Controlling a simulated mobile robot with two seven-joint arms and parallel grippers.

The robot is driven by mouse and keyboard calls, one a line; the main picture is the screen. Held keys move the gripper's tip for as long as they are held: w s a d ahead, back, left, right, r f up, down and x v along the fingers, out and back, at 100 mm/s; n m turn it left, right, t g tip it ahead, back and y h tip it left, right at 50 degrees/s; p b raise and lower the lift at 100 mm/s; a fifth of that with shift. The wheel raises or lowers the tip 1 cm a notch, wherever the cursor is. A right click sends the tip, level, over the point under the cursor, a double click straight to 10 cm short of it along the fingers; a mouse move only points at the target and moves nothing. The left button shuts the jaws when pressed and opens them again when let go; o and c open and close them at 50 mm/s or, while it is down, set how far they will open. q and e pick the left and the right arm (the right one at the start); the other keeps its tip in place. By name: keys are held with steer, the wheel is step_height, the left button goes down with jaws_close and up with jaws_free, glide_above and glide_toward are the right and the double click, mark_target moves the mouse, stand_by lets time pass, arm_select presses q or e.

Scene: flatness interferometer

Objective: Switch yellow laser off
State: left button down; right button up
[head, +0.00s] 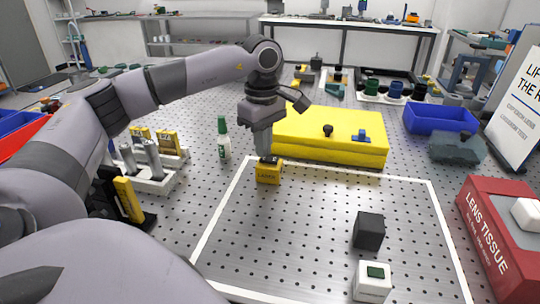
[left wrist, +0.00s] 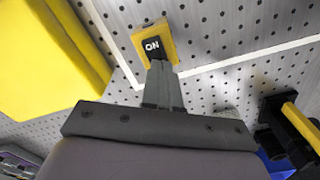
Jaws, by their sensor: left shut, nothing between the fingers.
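The yellow laser (head: 268,175) is a small yellow box with a dark top, standing at the far left corner of the white outline on the perforated table. In the left wrist view the yellow laser (left wrist: 137,39) shows a black switch (left wrist: 153,45) marked "ON". My left gripper (head: 266,156) points down at the top of the laser, shut and empty. In the left wrist view its fingertips (left wrist: 160,64) are at the edge of the switch; I cannot tell whether they touch it. My right gripper is not in view.
A large yellow block (head: 330,150) lies just behind the laser. A black cube (head: 369,231) and a white box (head: 372,282) stand inside the outline. A red lens tissue box (head: 490,225) is at right. The outline's middle is clear.

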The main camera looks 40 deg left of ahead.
arm_select(q)
step_height(320, 180, up, 6)
steer(key=p, duration=0.5)
steer(key=shift+r, duration=0.25)
stand_by(0.4)
